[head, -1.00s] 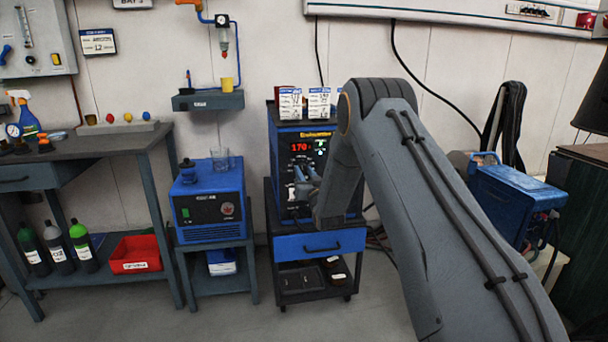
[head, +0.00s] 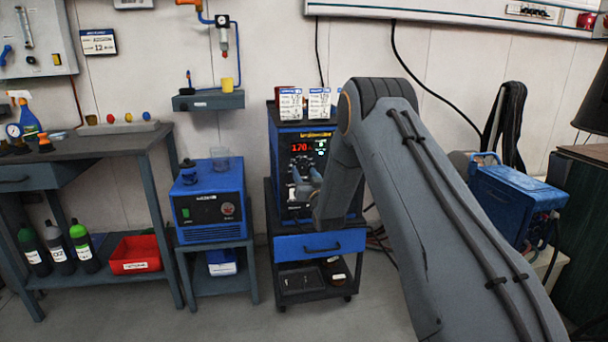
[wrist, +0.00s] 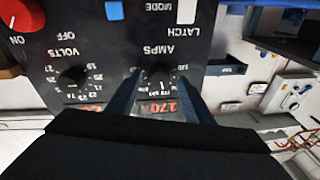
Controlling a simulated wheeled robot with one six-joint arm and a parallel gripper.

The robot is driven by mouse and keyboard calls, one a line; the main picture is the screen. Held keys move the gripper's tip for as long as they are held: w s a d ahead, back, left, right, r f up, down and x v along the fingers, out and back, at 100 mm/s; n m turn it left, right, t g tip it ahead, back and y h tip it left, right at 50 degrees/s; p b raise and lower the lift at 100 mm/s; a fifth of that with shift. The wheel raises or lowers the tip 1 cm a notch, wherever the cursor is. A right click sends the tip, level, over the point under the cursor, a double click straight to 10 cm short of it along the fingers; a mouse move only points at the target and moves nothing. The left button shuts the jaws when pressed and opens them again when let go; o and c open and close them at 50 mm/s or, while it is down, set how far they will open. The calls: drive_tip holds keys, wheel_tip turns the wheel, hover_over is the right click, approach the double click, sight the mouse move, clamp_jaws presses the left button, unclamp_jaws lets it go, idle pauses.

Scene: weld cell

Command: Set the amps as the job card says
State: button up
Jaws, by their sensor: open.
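The blue welder (head: 285,150) stands on a cart, its red display (head: 299,148) reading 170. In the wrist view the panel is upside down. The AMPS knob (wrist: 160,75) sits between the fingers of my gripper (wrist: 159,88). The fingers are apart, one on each side of the knob; I cannot tell whether they touch it. The red amps digits (wrist: 165,107) are partly hidden by my gripper. The VOLTS knob (wrist: 72,78) is beside it. Two white cards, one left (head: 290,104) and one right (head: 319,103), stand on the welder; their writing is too small to read surely.
A red knob (wrist: 20,14) marked ON and OFF and a white LATCH switch (wrist: 187,11) are on the same panel. A blue cooler unit (head: 208,200) stands left of the cart. A blue case (head: 515,200) is at the right.

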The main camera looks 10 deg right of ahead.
drive_tip(key=s, duration=0.7)
drive_tip(key=shift+s+d+f+p, duration=0.15)
drive_tip(key=shift+d+f+p, duration=0.15)
drive_tip(key=shift+f, duration=0.15)
drive_tip(key=s+a+r+n+g, duration=0.1)
drive_tip(key=s+a+r+g, duration=0.1)
drive_tip(key=s+a+g, duration=0.4)
drive_tip(key=s+a+r+g, duration=0.1)
drive_tip(key=s+a+g, duration=0.15)
drive_tip(key=s, duration=0.65)
drive_tip(key=s+r+n+g, duration=0.2)
drive_tip(key=s+g, duration=0.9)
drive_tip(key=s, duration=2.8)
drive_tip(key=d+r+m+h+p, duration=0.1)
drive_tip(key=d+r+p, duration=0.6)
drive_tip(key=p, duration=0.7)
drive_tip(key=shift+d+m+p, duration=0.25)
drive_tip(key=shift+m+p, duration=0.15)
drive_tip(key=shift+m, duration=0.1)
